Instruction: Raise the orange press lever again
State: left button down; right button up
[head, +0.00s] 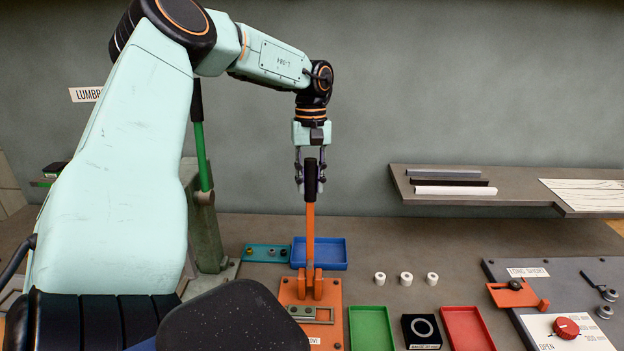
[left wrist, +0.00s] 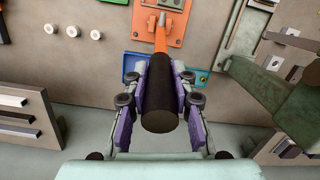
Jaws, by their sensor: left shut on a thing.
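The orange press lever (head: 310,232) stands about upright on its orange base plate (head: 332,293) in the head view. Its black grip (head: 310,180) is at the top. My left gripper (head: 311,186) reaches down from above and is shut on the black grip. In the left wrist view, the purple-lined fingers of my left gripper (left wrist: 163,92) lie on both sides of the black grip (left wrist: 160,105). The orange lever shaft (left wrist: 161,38) runs from the grip to the orange plate. My right gripper is not in view.
A green lever (head: 202,155) on a grey-green stand is to the left. A blue tray (head: 335,254) lies behind the orange press. Green (head: 370,330) and red (head: 468,330) trays and several white rings are to its right. A shelf (head: 480,197) holds bars.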

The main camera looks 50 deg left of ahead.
pick_arm(q)
jog(key=shift+f, duration=0.1)
jog(key=c, duration=1.1)
grip_release()
jog(key=r, duration=0.8)
jog(key=w+a+r, duration=0.1)
jog(key=r, duration=0.3)
jog(key=shift+a, duration=0.1)
